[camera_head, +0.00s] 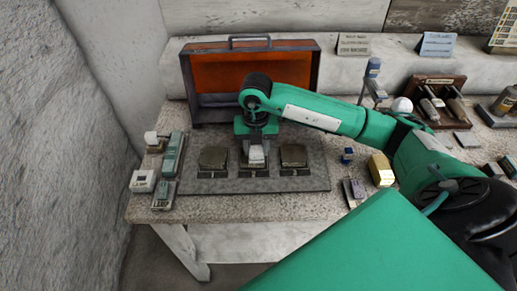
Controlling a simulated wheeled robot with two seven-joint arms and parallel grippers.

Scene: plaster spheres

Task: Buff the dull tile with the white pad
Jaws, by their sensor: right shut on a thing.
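My green right arm reaches in from the right, and its right gripper (257,146) points down over the middle of a grey board (192,187). It is shut on the white pad (256,158), which is at the middle tile position. The pad and gripper hide most of what is below, so I cannot tell whether the pad touches a tile. A brownish tile (213,157) lies to the left and a similar tile (293,155) to the right. I cannot tell which tile is the dull one. My left gripper is not in view.
An open orange case (201,75) stands behind the board. Small green and white items (143,180) sit at the table's left edge. A yellow block (381,169) and a small blue block (347,155) lie to the right. A wooden rack (437,92) stands farther right.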

